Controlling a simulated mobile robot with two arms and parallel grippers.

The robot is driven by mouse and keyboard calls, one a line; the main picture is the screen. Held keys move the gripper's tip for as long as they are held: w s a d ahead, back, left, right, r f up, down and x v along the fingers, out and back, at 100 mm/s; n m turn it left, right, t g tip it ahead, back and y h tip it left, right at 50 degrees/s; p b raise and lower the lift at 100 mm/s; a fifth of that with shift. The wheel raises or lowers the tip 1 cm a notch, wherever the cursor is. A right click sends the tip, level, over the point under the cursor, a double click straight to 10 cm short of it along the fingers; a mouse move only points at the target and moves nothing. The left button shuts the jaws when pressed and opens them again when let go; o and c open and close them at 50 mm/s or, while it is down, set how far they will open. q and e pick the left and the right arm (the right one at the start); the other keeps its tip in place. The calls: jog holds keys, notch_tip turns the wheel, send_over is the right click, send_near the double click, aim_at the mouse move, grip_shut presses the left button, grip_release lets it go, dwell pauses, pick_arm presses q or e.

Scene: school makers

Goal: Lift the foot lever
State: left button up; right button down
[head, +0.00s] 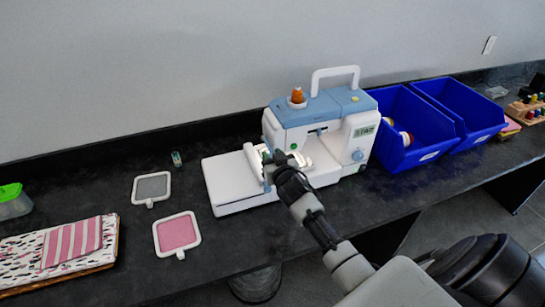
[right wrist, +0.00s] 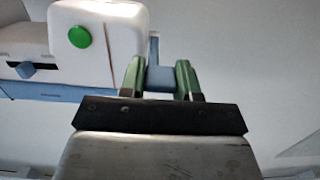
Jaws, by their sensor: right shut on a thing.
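The white and light-blue sewing machine (head: 315,110) stands upright on the dark counter. My right gripper (head: 273,158) is at the left end of its head, and my own arm hides part of the needle area. In the right wrist view, the green fingers of my right gripper (right wrist: 160,75) are on both sides of a small blue-grey piece, the foot lever (right wrist: 160,82), beside the white machine body (right wrist: 110,40) with a round green button (right wrist: 79,36). The fingers are shut on this piece. The lever cannot be made out in the head view. My left gripper is not in view.
Two blue bins (head: 462,115) stand right of the machine. On the left lie a grey framed patch (head: 151,187), a pink one (head: 177,233), a small spool (head: 177,158) and folded fabric (head: 72,243). The wall is close behind the counter (head: 105,175).

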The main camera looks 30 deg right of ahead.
jog(key=r, duration=0.2)
jog(key=shift+w+d+r+p, duration=0.1)
jog(key=shift+w+r+p, duration=0.1)
jog(key=shift+r+p, duration=0.2)
jog(key=c, duration=0.8)
grip_release()
jog(key=shift+f, duration=0.3)
jog(key=shift+s+f, duration=0.1)
jog(key=shift+s, duration=0.35)
jog(key=b+v, duration=0.2)
jog(key=v, duration=0.8)
